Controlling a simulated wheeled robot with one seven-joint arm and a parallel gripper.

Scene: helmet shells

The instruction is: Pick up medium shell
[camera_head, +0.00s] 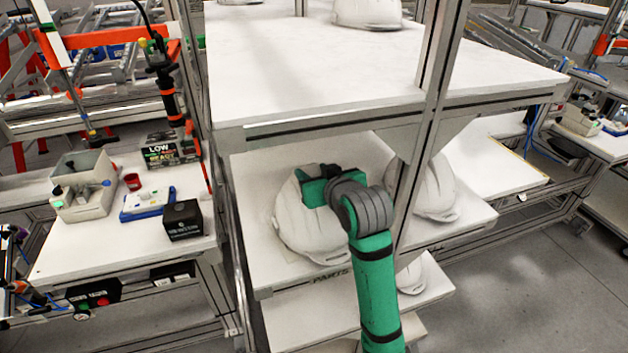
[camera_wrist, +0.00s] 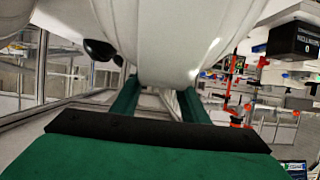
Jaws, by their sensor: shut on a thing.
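A white helmet shell (camera_head: 305,222) sits at the left of the middle shelf in the head view, with my green gripper (camera_head: 318,185) at its upper part. In the wrist view the white shell (camera_wrist: 180,45) fills the top middle, and the two green fingers of my gripper (camera_wrist: 155,103) reach to it from either side. My gripper is shut on this shell. The fingertips are partly hidden by the shell. I cannot tell whether the shell still touches the shelf. Another white shell (camera_head: 436,190) stands on the same shelf to the right, partly behind the rack post.
The upper shelf (camera_head: 300,85) hangs above my arm and carries a shell (camera_head: 367,12). A rack post (camera_head: 425,130) stands just right of my gripper. Below is a lower shelf (camera_head: 310,318) with another shell (camera_head: 411,277). A workbench (camera_head: 130,235) with a black box (camera_head: 183,220) is at left.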

